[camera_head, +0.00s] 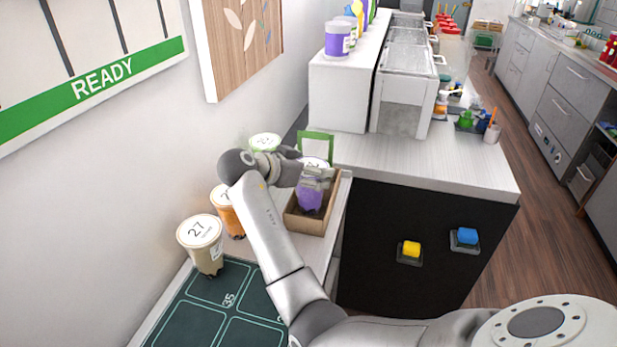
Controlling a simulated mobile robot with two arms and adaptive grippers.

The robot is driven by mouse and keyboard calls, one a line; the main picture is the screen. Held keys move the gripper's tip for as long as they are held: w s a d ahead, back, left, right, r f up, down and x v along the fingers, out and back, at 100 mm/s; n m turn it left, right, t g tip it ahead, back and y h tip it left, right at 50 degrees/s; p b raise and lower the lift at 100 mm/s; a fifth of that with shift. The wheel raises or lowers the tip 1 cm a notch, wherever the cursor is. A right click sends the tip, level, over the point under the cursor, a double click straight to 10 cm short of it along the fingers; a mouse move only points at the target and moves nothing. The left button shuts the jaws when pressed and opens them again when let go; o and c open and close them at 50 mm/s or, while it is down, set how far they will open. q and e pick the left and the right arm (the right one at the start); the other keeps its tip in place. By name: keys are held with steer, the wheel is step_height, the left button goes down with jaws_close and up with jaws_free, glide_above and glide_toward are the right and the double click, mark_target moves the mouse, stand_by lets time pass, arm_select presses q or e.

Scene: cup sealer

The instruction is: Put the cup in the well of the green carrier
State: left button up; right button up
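A purple cup (310,199) with a pale lid is upright, inside or just above a brown open-topped carrier (291,222) with a green-framed panel (317,143) at its back. My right gripper (316,174), on the arm coming in from the right, is at the upper part of this cup and appears closed around it. The fingers hide part of the cup, and the carrier's walls hide its base, so I cannot tell whether it rests on the bottom. My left gripper is out of view.
A dark numbered mat (200,290) lies in front. Yellow (411,249) and blue (467,237) buttons are on the black counter front.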

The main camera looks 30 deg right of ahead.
step_height(320, 180, down, 3)
steer(key=shift+w+f+p, duration=0.1)
steer(key=shift+p, duration=0.85)
steer(key=shift+f, duration=0.1)
steer(key=o, duration=1.8)
steer(key=shift+c, duration=0.2)
